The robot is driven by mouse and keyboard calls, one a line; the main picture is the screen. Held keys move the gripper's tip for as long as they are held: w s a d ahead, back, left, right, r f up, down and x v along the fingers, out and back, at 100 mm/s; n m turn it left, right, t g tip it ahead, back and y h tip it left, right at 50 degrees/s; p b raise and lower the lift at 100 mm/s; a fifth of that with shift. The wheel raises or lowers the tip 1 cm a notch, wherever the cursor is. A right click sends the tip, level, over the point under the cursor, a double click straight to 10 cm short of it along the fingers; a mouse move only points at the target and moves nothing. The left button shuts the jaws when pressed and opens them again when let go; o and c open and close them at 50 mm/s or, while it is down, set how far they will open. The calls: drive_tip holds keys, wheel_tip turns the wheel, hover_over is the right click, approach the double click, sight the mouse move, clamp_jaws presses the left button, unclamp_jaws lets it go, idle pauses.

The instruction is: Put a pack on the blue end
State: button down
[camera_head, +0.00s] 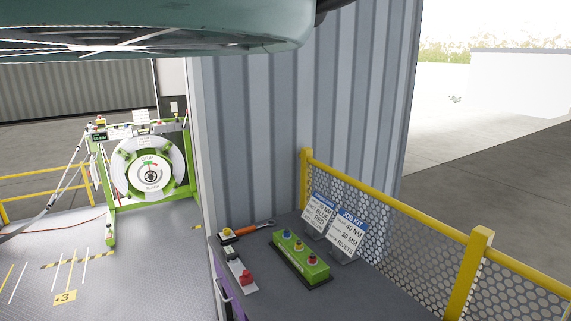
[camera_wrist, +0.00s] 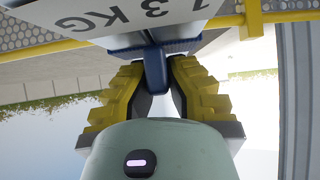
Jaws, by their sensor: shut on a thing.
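My gripper (camera_wrist: 155,82), with yellow ribbed fingers, is shut on the blue grip (camera_wrist: 155,66) of a pack in the wrist view. The pack (camera_wrist: 110,14) is a pale body marked with large "KG" lettering, cut off by the top edge. A blue part lies under its near edge. Neither my gripper nor the pack shows in the head view. I cannot pick out a blue end for certain.
The grey bench (camera_head: 370,292) also holds a second card (camera_head: 347,236), an orange-handled tool (camera_head: 247,231) and a red-tipped item (camera_head: 242,275). A yellow mesh fence (camera_head: 400,222) borders it. A green-framed wheel stand (camera_head: 148,168) is at left. A corrugated wall (camera_head: 290,110) stands between.

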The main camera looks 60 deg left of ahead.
wheel_tip(320, 180, up, 16)
drive_tip(key=p, duration=1.4)
drive_tip(key=shift+r+p, duration=0.25)
drive_tip(key=shift+p, duration=0.1)
